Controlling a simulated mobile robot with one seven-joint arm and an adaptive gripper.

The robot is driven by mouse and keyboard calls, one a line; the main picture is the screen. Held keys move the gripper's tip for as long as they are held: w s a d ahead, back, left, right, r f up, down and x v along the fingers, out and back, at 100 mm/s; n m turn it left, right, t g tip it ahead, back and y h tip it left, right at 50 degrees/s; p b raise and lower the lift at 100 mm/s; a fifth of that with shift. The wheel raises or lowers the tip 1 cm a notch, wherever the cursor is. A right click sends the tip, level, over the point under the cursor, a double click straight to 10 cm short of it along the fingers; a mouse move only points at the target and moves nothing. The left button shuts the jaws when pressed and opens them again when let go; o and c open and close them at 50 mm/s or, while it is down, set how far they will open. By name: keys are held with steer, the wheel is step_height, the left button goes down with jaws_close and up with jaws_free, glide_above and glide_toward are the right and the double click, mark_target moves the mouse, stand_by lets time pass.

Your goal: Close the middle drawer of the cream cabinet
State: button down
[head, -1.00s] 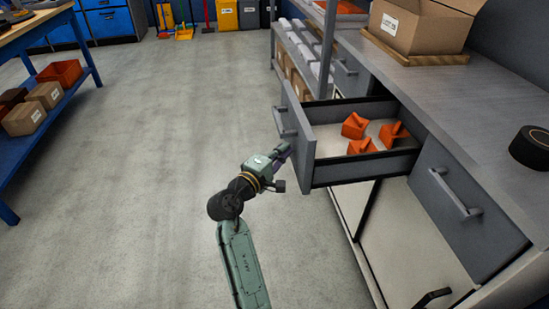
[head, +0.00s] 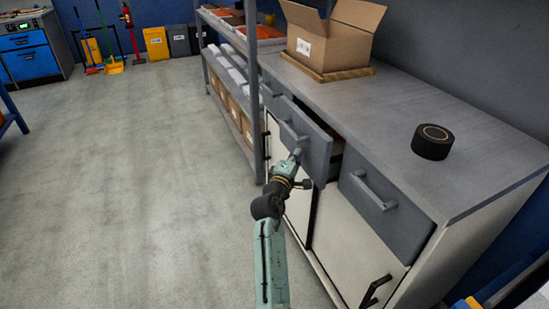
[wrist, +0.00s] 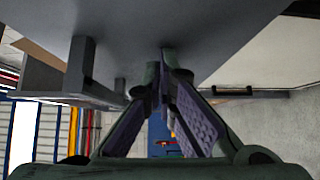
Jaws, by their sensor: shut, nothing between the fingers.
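The cream cabinet (head: 348,248) has grey drawer fronts under a grey top. Its middle drawer (head: 318,153) stands partly out, with a dark gap behind the front's right edge; its contents are mostly hidden. A bar handle (head: 292,131) crosses that front and also shows at left in the wrist view (wrist: 80,66). My gripper (head: 297,154) is shut and empty, at the drawer front just below the handle. In the wrist view my fingertips (wrist: 165,58) meet or nearly meet the grey front; I cannot tell if they touch.
The right drawer (head: 392,222) is closed. A black tape roll (head: 432,142) and an open cardboard box (head: 330,40) sit on the top. A grey shelf rack (head: 235,75) stands beyond the cabinet. The floor (head: 130,200) at left is clear.

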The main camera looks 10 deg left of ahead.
steer(key=shift+w+d+p, duration=0.15)
steer(key=shift+w+d, duration=0.4)
steer(key=shift+d, duration=0.3)
steer(key=shift+w+d+p, duration=0.2)
steer(key=shift+w+d, duration=0.4)
steer(key=shift+d, duration=0.2)
steer(key=shift+w+d+p, duration=0.15)
steer(key=shift+w+d, duration=0.4)
steer(key=shift+d, duration=0.3)
steer(key=shift+r, duration=0.1)
